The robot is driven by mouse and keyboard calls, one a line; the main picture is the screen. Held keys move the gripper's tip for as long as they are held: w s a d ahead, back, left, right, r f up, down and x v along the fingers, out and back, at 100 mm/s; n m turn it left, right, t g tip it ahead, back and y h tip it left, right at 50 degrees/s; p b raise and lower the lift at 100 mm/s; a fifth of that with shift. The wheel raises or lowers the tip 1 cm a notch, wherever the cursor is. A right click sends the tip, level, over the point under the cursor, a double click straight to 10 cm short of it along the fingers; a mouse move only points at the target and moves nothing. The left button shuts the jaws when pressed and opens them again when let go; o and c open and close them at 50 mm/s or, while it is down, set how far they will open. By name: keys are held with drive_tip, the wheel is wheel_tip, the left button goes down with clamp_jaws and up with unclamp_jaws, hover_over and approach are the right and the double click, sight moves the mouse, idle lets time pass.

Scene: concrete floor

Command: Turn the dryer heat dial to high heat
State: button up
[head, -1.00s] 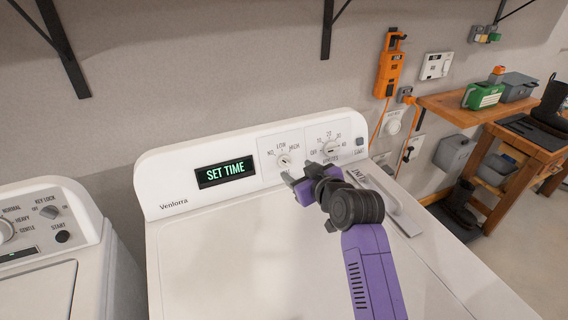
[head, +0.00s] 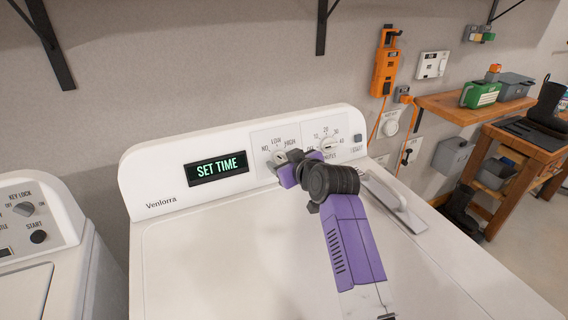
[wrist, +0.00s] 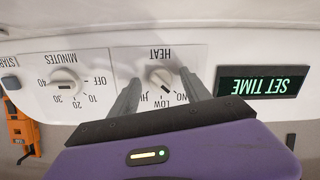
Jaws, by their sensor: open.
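The dryer (head: 165,225) has a white HEAT dial (head: 277,156) on its back panel, marked NO, LOW and HIGH. The wrist view is upside down and shows the same dial (wrist: 160,79); its ridge slants toward the NO side. My gripper (head: 284,164) is open and reaches the panel just in front of the dial, hiding its lower part in the head view. In the wrist view its two fingers (wrist: 160,92) stand on either side of the dial, with gaps to it. I cannot tell whether a fingertip touches the panel.
The MINUTES dial (head: 328,143) and the START button (head: 357,138) lie right of the HEAT dial. A display (head: 217,168) reading SET TIME is to its left.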

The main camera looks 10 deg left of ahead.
clamp_jaws()
drive_tip(key=shift+m, duration=0.3)
drive_tip(key=m+p, duration=0.1)
drive_tip(key=m, duration=0.2)
drive_tip(key=m+p, duration=0.1)
drive_tip(key=m, duration=0.3)
drive_tip(key=shift+a+r+m+g+y, duration=0.1)
drive_tip(key=shift+m+g+y, duration=0.2)
drive_tip(key=shift+y, duration=0.1)
drive_tip(key=m+p, duration=0.2)
drive_tip(key=m, duration=0.2)
drive_tip(key=shift+s, duration=0.1)
drive_tip(key=shift+m+y+p, duration=0.3)
drive_tip(key=shift+m+p, duration=0.5)
drive_tip(key=shift+m, duration=1.6)
